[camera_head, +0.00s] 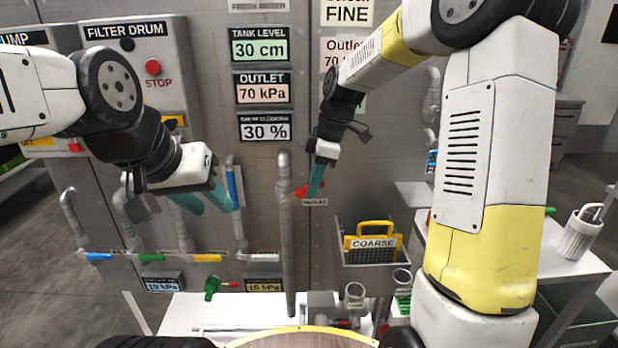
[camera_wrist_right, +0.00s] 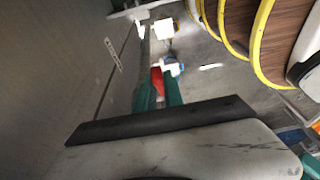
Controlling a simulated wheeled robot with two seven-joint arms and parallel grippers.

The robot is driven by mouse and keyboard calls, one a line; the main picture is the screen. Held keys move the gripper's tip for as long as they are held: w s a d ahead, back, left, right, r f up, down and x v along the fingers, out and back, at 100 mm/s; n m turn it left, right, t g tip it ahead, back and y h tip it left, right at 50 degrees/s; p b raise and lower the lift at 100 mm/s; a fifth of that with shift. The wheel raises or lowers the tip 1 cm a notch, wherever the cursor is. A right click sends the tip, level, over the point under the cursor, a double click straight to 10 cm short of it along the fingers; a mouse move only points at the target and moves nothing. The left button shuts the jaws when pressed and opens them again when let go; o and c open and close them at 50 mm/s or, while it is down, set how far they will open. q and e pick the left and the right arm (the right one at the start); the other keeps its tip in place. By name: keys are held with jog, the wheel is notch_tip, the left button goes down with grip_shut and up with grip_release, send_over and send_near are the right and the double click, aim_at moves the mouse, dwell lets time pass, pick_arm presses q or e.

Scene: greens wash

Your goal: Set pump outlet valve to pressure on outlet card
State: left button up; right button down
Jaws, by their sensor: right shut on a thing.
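The outlet card (camera_head: 263,88) on the grey panel reads 70 kPa. My right gripper (camera_head: 314,188) is shut on a red valve handle (camera_head: 301,191) that sticks out beside a vertical pipe, above a small label whose text is too small to read surely. In the right wrist view the teal fingers (camera_wrist_right: 158,92) close around the red handle (camera_wrist_right: 157,80). My left gripper (camera_head: 207,201) is open and empty in front of the pipes at the left, its teal fingertips apart. Two small displays low on the panel seem to read 19 kPa (camera_head: 161,285) and 15 kPa (camera_head: 263,285).
Blue (camera_head: 98,257), green (camera_head: 149,257) and yellow (camera_head: 207,258) handles line the pipes at left. A filter drum box (camera_head: 140,60) has a red stop button. A yellow-handled coarse screen (camera_head: 373,243) sits in a bracket at right. A white jug (camera_head: 579,233) stands on the right table.

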jog(key=c, duration=1.4)
grip_release()
jog(key=shift+c, duration=0.2)
jog(key=v, duration=0.7)
jog(key=shift+r, duration=0.4)
